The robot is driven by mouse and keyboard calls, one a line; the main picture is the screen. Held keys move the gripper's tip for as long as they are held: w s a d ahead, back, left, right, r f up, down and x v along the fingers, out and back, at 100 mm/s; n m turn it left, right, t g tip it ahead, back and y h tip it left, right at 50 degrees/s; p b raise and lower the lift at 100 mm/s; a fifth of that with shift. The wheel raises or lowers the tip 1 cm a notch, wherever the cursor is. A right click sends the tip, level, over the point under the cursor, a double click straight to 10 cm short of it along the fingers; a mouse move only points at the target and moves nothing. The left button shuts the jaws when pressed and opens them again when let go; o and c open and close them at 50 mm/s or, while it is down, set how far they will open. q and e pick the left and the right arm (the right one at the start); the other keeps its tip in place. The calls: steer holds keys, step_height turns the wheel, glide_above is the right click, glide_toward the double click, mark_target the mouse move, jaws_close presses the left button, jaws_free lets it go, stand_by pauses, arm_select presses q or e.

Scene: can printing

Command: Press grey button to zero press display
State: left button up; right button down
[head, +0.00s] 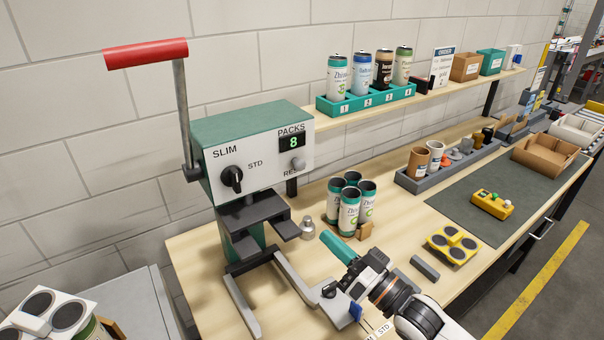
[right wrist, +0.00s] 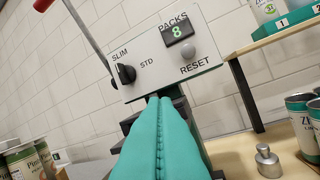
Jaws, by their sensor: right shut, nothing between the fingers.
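The press (head: 250,120) has a green top and a white front panel, and stands at the left of the bench. Its PACKS display (head: 293,141) reads a green 8. The round grey button (head: 298,164) sits below the display by the RESET label; it also shows in the right wrist view (right wrist: 188,51). My right gripper (head: 336,249) has teal fingers and is shut and empty, below and right of the panel, apart from the button. In the right wrist view its closed fingers (right wrist: 160,120) point up toward the panel. My left gripper is not in view.
A black SLIM/STD knob (head: 232,179) and a red-handled lever (head: 146,54) are on the press. A shelf (head: 430,95) with cans runs behind.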

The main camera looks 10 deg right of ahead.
mark_target(300, 165)
steer(key=w+d+r+m+t+y+b, duration=0.1)
steer(key=w+d+r+m+t, duration=0.1)
steer(key=w+r+m+t, duration=0.2)
steer(key=shift+d+r+t, duration=0.15)
steer(key=shift+r+t, duration=0.75)
steer(key=shift+t, duration=0.6)
steer(key=w+a+b, duration=0.3)
steer(key=w+b, duration=0.1)
steer(key=w, duration=0.4)
steer(key=shift+a, duration=0.25)
steer(key=shift+w, duration=0.1)
steer(key=shift+w, duration=0.1)
stand_by(0.7)
